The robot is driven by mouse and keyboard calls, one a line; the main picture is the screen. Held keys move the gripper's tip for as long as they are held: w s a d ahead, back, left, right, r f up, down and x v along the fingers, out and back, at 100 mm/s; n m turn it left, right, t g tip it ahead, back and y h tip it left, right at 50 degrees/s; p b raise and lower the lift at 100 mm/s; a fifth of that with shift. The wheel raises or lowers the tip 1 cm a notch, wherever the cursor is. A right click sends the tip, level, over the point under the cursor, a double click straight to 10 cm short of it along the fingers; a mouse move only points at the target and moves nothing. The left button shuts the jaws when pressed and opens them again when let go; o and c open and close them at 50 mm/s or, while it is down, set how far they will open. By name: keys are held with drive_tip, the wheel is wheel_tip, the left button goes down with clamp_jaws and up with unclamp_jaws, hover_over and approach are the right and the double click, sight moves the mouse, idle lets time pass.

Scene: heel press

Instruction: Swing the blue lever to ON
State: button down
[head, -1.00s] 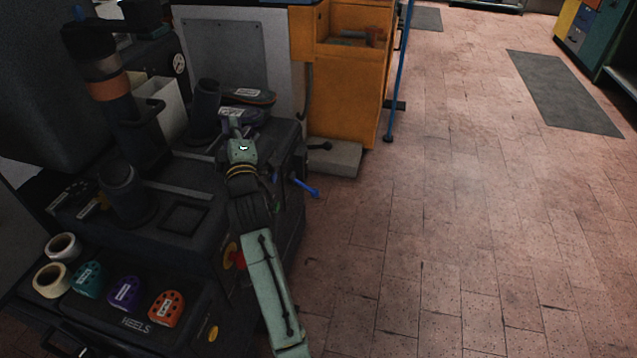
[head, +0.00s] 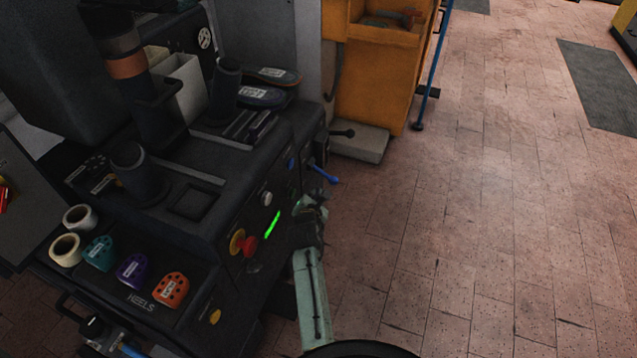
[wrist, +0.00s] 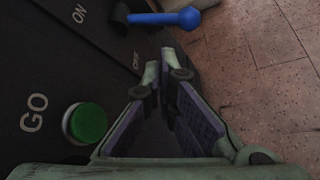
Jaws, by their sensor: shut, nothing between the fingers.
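The blue lever (head: 322,175) sticks out from the front of the dark press. It also shows at the top of the wrist view (wrist: 165,18), its rounded knob pointing right. An ON label (wrist: 79,13) lies left of its pivot, and a second label, probably OFF (wrist: 135,60), lies below the pivot. My gripper (head: 308,203) is in front of the press, just below the lever in the head view. In the wrist view the fingers (wrist: 159,66) are shut and empty, with tips pointing toward the lever but apart from it.
A green button (wrist: 88,125) marked GO is left of my fingers. A red knob on yellow (head: 246,243) and a white knob (head: 266,198) are on the press front. A grey block (head: 362,141) and orange cabinet (head: 380,70) stand beyond.

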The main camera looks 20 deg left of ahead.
sight(324, 174)
drive_tip(key=shift+f, duration=0.15)
drive_tip(key=b+x, duration=0.1)
drive_tip(key=x, duration=0.9)
drive_tip(key=shift+d, duration=0.1)
drive_tip(key=shift+d, duration=0.1)
idle(0.4)
drive_tip(key=shift+d+n+h, duration=0.1)
drive_tip(key=shift+n+h, duration=0.2)
